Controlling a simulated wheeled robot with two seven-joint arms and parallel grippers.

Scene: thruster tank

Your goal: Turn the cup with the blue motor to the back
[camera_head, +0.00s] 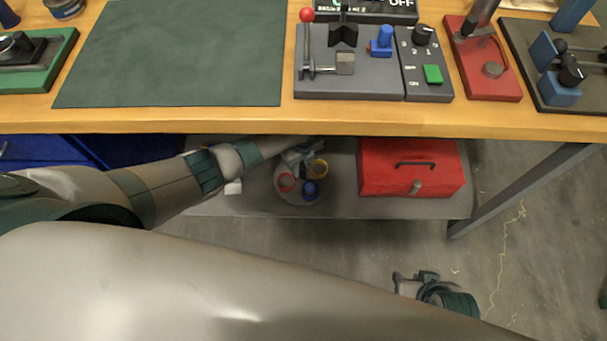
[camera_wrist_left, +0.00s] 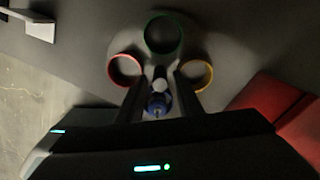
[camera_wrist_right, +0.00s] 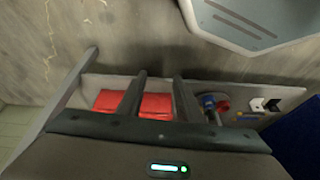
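Under the bench, a round grey turntable (camera_head: 295,199) carries cups with coloured rims. The cup with the blue motor (camera_head: 310,188) is at the front, nearest me. The red-rimmed cup (camera_head: 287,182) is left of it and the yellow-rimmed cup (camera_head: 319,168) behind right. The green-rimmed cup (camera_wrist_left: 163,34) shows only in the left wrist view. My left gripper (camera_wrist_left: 160,74) is open over the turntable, with the blue motor (camera_wrist_left: 157,104) showing between its fingers; I cannot tell whether they touch it. My right gripper (camera_head: 413,276) is open and empty, low over the floor.
A red toolbox (camera_head: 412,168) stands on the lower shelf (camera_head: 424,206), right of the turntable. A white block (camera_head: 233,187) lies to the left. The bench top (camera_head: 200,119) overhangs my left forearm. A slanted bench leg (camera_head: 520,190) is at right. The floor around my right gripper is clear.

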